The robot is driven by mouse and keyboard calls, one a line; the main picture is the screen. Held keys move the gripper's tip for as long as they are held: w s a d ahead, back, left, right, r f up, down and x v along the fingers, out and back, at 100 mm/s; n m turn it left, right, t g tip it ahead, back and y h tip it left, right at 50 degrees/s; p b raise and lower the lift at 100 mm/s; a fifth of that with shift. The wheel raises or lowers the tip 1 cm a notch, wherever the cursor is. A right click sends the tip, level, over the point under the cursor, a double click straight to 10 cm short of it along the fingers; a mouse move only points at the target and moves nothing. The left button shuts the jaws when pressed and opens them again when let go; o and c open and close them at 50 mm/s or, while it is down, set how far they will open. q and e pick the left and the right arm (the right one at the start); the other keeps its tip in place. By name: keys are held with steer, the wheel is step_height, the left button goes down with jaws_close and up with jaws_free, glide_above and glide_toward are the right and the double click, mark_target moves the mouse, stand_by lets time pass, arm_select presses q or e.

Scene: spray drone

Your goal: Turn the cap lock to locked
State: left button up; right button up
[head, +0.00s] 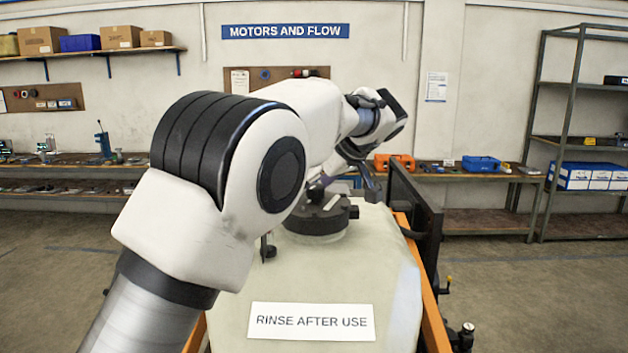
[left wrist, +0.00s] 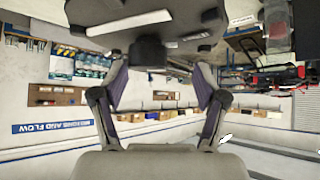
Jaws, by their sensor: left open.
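A round black cap (head: 322,222) sits on the neck of the pale spray tank (head: 300,275). A pale strip lies on the cap's top. My left gripper (head: 345,187) is just above the cap, reaching down from the wrist, partly hidden by my own arm. In the left wrist view the cap (left wrist: 150,14) fills the top edge, with a dark block (left wrist: 149,53) sticking out of it. The gripper's fingers (left wrist: 160,76) are open, one to each side of that block, and look apart from it. The lock's marks cannot be read. My right gripper is not in view.
The tank carries a "RINSE AFTER USE" label (head: 311,321) and sits in an orange frame (head: 432,318). A dark upright panel (head: 415,225) stands close on the right. A small dark fitting (head: 267,248) is left of the cap. Workbenches and shelves are far behind.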

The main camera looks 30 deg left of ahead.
mark_target(319, 186)
arm_select(q)
steer(key=shift+w+a+f, duration=0.25)
steer(key=shift+w+f, duration=0.7)
steer(key=shift+w, duration=0.05)
steer(key=shift+w+a+f, duration=0.1)
steer(key=shift+w+f, duration=0.05)
steer(key=shift+w, duration=0.15)
steer(key=shift+s+a, duration=0.1)
steer(key=shift+c, duration=0.9)
steer(key=shift+s+r, duration=0.3)
steer(key=shift+s, duration=0.15)
steer(key=c, duration=1)
steer(key=shift+o, duration=0.2)
steer(key=shift+w, duration=0.1)
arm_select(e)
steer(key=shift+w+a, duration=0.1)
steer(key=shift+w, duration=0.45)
arm_select(q)
steer(key=shift+f, duration=0.1)
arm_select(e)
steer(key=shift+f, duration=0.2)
